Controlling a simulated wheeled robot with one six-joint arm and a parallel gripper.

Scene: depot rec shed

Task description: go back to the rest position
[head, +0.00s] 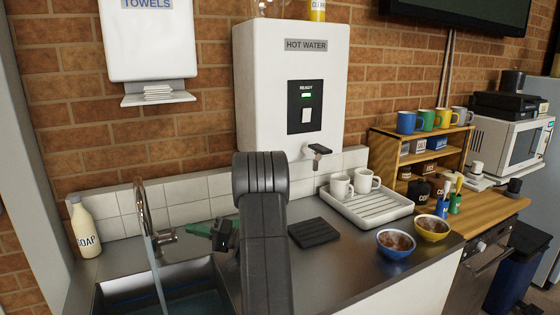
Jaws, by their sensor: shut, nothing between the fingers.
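My gripper (208,231) is partly in view behind my dark arm, low over the back of the sink. My arm hides part of the counter and the gripper's rear.
A soap bottle (84,228) stands left of the tap. The hot water boiler (290,95) hangs behind my arm. A black drip mat (314,232), a white tray (372,215) with two mugs, a blue bowl (395,250) and a yellow bowl (431,236) stand to the right.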

